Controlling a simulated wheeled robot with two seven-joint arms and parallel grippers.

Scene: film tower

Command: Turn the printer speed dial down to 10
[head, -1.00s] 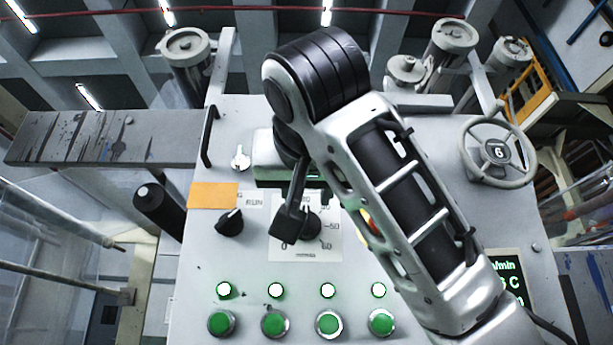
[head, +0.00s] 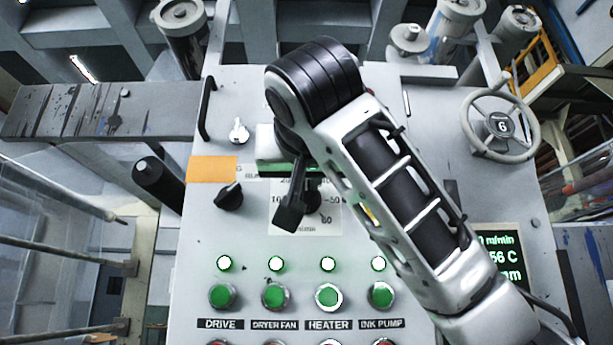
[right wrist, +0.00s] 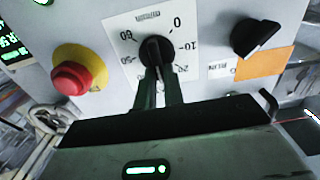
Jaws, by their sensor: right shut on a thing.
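The speed dial (head: 314,200) is a black knob on a white scale plate (head: 312,224) in the middle of the grey panel, partly hidden by my arm in the head view. In the right wrist view the dial (right wrist: 155,50) shows upside down, with 0, 10, 20, 50 and 60 around it. My right gripper (head: 302,203) has its two dark fingers on either side of the knob; in the wrist view the gripper (right wrist: 157,72) is shut on it. Which number the knob points to is not clear. My left gripper is not in view.
A RUN selector knob (head: 229,197) sits left of the dial. A red stop button with a yellow collar (right wrist: 75,75) is close on the other side. Green buttons (head: 275,296) line the lower panel, and a handwheel (head: 499,125) and display (head: 500,255) stand to the right.

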